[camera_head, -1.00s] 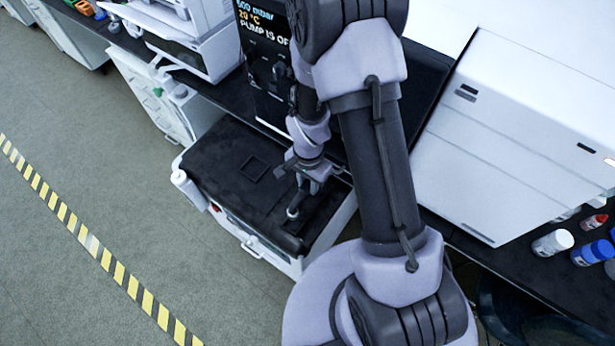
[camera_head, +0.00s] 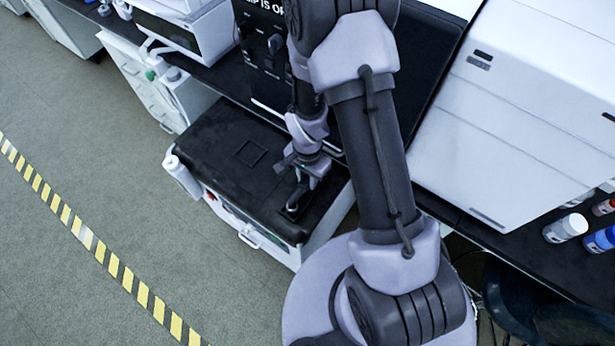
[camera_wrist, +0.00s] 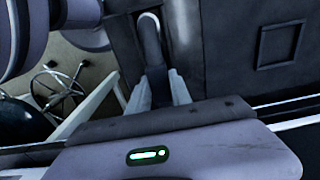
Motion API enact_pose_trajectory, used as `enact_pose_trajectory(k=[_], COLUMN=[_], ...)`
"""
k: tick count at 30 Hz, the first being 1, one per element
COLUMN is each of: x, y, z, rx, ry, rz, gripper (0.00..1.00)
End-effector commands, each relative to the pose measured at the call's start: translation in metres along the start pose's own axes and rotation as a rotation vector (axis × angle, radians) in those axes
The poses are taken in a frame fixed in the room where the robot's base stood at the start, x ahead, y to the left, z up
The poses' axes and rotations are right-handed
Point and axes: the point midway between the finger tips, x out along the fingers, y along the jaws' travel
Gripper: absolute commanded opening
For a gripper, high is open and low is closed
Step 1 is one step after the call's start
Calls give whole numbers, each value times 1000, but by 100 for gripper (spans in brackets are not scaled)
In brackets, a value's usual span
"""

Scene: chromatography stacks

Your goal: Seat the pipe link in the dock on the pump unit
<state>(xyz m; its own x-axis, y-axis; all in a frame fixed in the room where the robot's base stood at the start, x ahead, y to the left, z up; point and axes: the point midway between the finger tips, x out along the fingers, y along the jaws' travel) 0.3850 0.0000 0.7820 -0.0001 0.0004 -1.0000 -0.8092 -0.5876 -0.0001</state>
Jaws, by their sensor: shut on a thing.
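My gripper (camera_head: 303,180) is over the right part of the black top of a low white unit (camera_head: 205,145). It is shut on the pipe link (camera_head: 294,207), a short grey tube with a bent, light end. In the wrist view the pipe link (camera_wrist: 150,42) rises between the two pale fingers (camera_wrist: 160,92), against the dark top. The link's lower end is close to the top; I cannot tell if it touches. A black panel (camera_head: 266,55) with knobs and cut-off pump lettering stands behind.
A square outline (camera_head: 251,152) marks the black top, left of my gripper. A white cylinder (camera_head: 182,175) is on the unit's left side. The floor at left is clear, with striped tape (camera_head: 85,238).

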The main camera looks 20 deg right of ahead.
Motion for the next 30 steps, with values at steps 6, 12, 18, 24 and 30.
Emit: enact_pose_trajectory(k=[6,12,18,24,30], x=[0,3,6,6,6], y=[0,0,0,0,0], z=[0,0,0,0,0], rx=[0,0,0,0,0], ry=[0,0,0,0,0], rz=[0,0,0,0,0], gripper=[0,0,0,41,50])
